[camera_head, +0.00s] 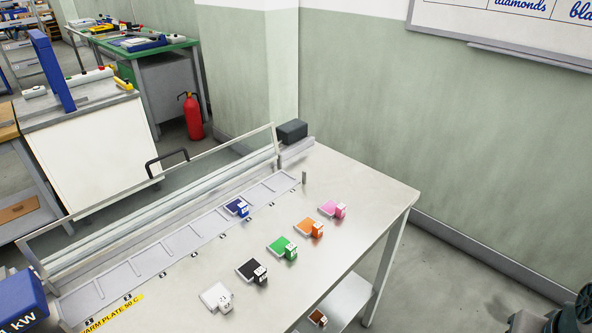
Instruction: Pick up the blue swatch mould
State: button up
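The blue swatch mould (236,207) is a small flat tray with a blue block at its right end and a pale label. It lies on the grey slotted warm plate strip (182,240) along the left part of the metal table, in a slot near the strip's far half. My gripper is not in view, and nothing touches the blue mould.
Pink (329,208), orange (307,229), green (281,247), black (250,271) and white (216,297) moulds stand in a row on the bare table (372,189). A gantry rail with a black handle (166,163) runs behind the strip. A blue box (22,301) stands lower left.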

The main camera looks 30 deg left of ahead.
aim_at(238, 206)
jog(key=u, duration=0.55)
jog(key=i, duration=0.85)
jog(key=u, duration=1.25)
jog(key=i, duration=0.35)
jog(key=u, duration=0.3)
